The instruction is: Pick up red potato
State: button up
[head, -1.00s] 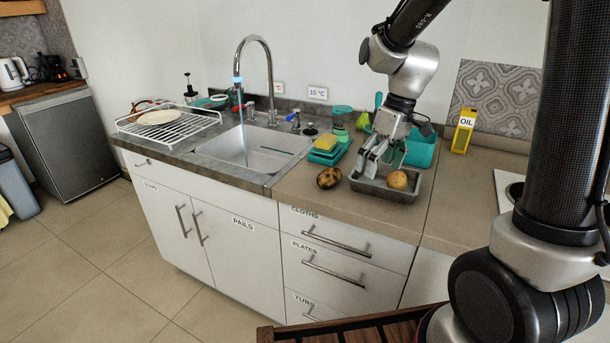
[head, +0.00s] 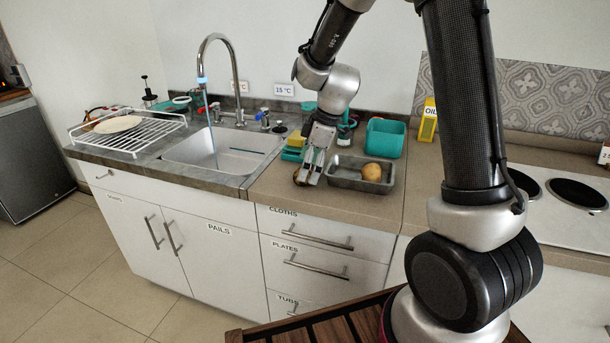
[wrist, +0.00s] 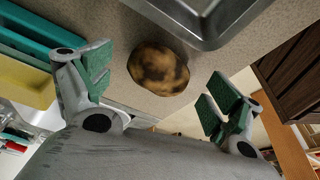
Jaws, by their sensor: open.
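A brown potato with dark, charred-looking patches (wrist: 158,68) lies on the counter in the wrist view. In the head view its edge (head: 297,177) shows behind my gripper (head: 310,180), which hides most of it. My gripper is open and points down at this potato, which shows between the spread green-padded fingers in the wrist view. No contact is visible. A yellow-brown potato (head: 372,172) sits in the right part of the grey metal tray (head: 345,184), right of my gripper. Neither potato looks plainly red.
The metal tray's edge (wrist: 205,40) is close to the patchy potato. A teal dish with a yellow sponge (head: 297,142) stands behind my gripper. A teal tub (head: 385,138) is behind the tray. The sink (head: 222,150) with running water is left.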

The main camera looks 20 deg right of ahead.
jog(key=shift+x, duration=0.85)
jog(key=c, duration=1.1)
jog(key=shift+c, duration=0.2)
